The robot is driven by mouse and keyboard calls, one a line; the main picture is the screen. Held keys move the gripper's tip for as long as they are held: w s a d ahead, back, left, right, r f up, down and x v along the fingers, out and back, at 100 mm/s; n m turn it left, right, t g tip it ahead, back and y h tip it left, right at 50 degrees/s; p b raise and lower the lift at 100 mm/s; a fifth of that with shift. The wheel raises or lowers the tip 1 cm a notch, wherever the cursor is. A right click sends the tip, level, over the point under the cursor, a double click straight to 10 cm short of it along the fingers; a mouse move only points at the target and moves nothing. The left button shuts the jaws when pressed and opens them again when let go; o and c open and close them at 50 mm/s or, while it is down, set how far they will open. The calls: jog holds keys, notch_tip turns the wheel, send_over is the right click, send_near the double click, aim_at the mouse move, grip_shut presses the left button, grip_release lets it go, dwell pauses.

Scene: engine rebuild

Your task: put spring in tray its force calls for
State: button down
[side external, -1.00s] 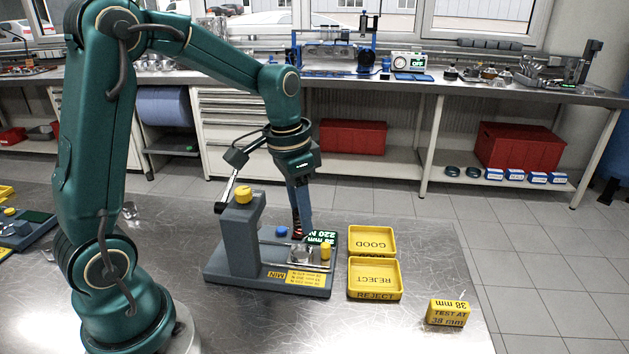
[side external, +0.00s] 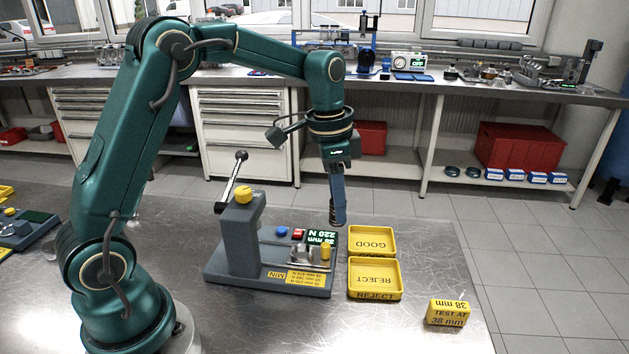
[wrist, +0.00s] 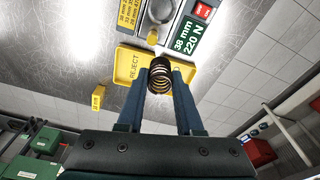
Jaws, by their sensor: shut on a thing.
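My gripper (side external: 339,222) is shut on a dark coil spring (wrist: 160,76), held between the fingertips in the wrist view. In the side view the gripper hangs above and behind the tester, left of the GOOD tray (side external: 356,252). The yellow REJECT tray (side external: 374,293) is nearer the camera. Both trays look empty. The grey spring tester (side external: 240,250) has a display (side external: 321,238) reading 38 mm and 220 N. Its yellow MIN plate (side external: 293,278) carries small lines I cannot read clearly. The spring is hard to make out in the side view.
A yellow block (side external: 447,312) marked TEST AT 38 mm lies at the right of the metal table. The tester's lever (side external: 233,180) stands up at its left. A red and a blue button (side external: 282,231) sit by the display. The table beyond the trays is clear.

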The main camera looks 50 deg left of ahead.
jog(key=d+f, duration=0.1)
jog(key=d, duration=0.1)
jog(key=w+d+f, duration=0.1)
jog(key=d+f, duration=0.1)
jog(key=d, duration=0.1)
jog(key=w+d+f, duration=0.1)
jog(key=d+f, duration=0.1)
jog(key=shift+w+d, duration=0.25)
jog(key=shift+d, duration=0.15)
jog(key=shift+f, duration=1.95)
jog(key=c, duration=0.6)
grip_release()
jog(key=shift+f, duration=0.1)
jog(key=shift+o, duration=0.2)
notch_tip(320, 180, up, 12)
jog(key=s, duration=0.1)
jog(key=s+a+r+n+t, duration=0.25)
jog(key=s+r, duration=0.25)
jog(key=s, duration=0.4)
jog(key=s+a+f+n+t, duration=0.2)
jog(key=s+f+n, duration=0.1)
jog(key=s, duration=0.7)
jog(key=shift+s+f+y, duration=0.2)
jog(key=shift+s+y, duration=0.05)
jog(key=shift+y, duration=0.15)
